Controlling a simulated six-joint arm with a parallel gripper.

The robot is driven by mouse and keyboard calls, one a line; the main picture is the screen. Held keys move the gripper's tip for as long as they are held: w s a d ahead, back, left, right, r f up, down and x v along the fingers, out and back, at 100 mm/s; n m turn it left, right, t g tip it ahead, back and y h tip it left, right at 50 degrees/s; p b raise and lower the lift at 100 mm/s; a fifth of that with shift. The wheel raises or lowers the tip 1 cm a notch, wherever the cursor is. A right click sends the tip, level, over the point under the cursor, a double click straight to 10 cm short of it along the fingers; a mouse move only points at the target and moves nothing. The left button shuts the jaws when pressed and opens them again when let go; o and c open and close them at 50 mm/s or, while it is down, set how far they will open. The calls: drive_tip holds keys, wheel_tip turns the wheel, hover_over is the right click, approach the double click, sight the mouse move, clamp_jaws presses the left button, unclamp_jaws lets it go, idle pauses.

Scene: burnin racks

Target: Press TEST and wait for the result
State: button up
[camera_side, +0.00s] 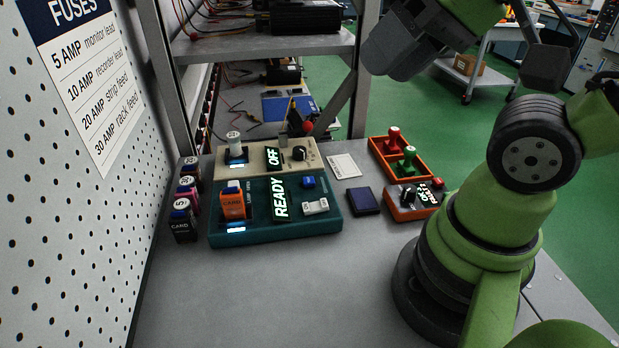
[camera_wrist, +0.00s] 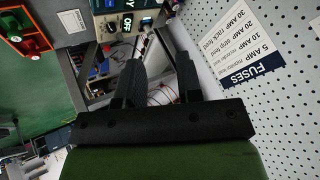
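A teal unit (camera_side: 262,230) stands on the grey bench in the side view. Its lit display (camera_side: 281,199) reads READY. An orange card block (camera_side: 233,205) sits upright in its left side. A blue button (camera_side: 309,182) and a white rocker switch (camera_side: 316,207) are on its right side. I cannot read TEST on any button. My gripper (camera_wrist: 157,60) shows in the wrist view with its two black fingers apart and nothing between them. It is up in the air, away from the teal unit; its fingertips cannot be made out in the side view.
Behind the teal unit is a beige unit (camera_side: 318,158) reading OFF. To the right are a dark blue pad (camera_side: 363,201), an orange box (camera_side: 402,212) with a knob, and an orange tray (camera_side: 374,147) with red and green knobbed pieces. The front bench is clear.

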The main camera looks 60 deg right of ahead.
clamp_jaws()
idle(1.4)
